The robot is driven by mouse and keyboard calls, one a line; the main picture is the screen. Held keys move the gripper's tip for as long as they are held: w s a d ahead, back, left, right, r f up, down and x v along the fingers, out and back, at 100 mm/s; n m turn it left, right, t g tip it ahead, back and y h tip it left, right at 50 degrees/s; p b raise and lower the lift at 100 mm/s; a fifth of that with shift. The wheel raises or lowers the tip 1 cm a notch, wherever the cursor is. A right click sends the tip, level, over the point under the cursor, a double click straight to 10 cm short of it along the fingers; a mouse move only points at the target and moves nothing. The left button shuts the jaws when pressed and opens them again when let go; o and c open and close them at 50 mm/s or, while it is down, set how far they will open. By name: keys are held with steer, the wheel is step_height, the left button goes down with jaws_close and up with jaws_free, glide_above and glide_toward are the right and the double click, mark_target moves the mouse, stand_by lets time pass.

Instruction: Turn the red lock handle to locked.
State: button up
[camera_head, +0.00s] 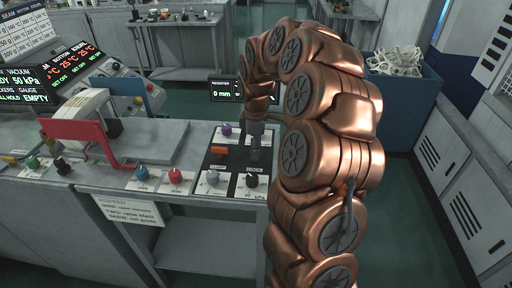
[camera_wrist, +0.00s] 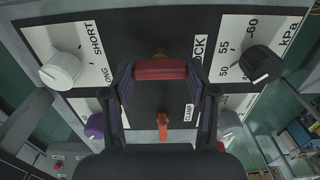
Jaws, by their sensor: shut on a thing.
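The red lock handle (camera_wrist: 160,69) lies crosswise in the wrist view, beside the partly covered LOCK label (camera_wrist: 199,48). My gripper (camera_wrist: 161,72) has a dark finger on each side of it and is shut on the handle. In the head view my gripper (camera_head: 255,146) points down at the black control panel, just above the LOCK label (camera_head: 254,169). The handle is hidden there behind the gripper. I see no mark for the locked position.
An orange clamp lever (camera_wrist: 162,126) sits close by, also in the head view (camera_head: 220,149). A black kPa knob (camera_wrist: 258,64), a white knob (camera_wrist: 61,70) and a purple knob (camera_wrist: 95,126) surround the handle. A red bar (camera_head: 78,130) stands at left.

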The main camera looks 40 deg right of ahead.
steer(key=shift+c, duration=1)
steer(key=shift+f+b, duration=0.1)
steer(key=shift+b, duration=0.35)
steer(key=m+b, duration=0.1)
steer(key=b, duration=0.1)
steer(key=m+b, duration=0.1)
steer(key=m, duration=0.1)
steer(key=shift+f+b, duration=0.25)
steer(key=shift+b, duration=0.1)
steer(key=m+b, duration=0.5)
steer(key=shift+r+m, duration=0.1)
steer(key=shift+m, duration=0.2)
steer(key=m+b, duration=0.3)
steer(key=m, duration=0.1)
steer(key=shift+r, duration=0.1)
steer(key=m+b, duration=0.2)
steer(key=m, duration=0.3)
steer(key=shift+r+b, duration=0.15)
steer(key=shift+b, duration=0.15)
steer(key=shift+m, duration=0.3)
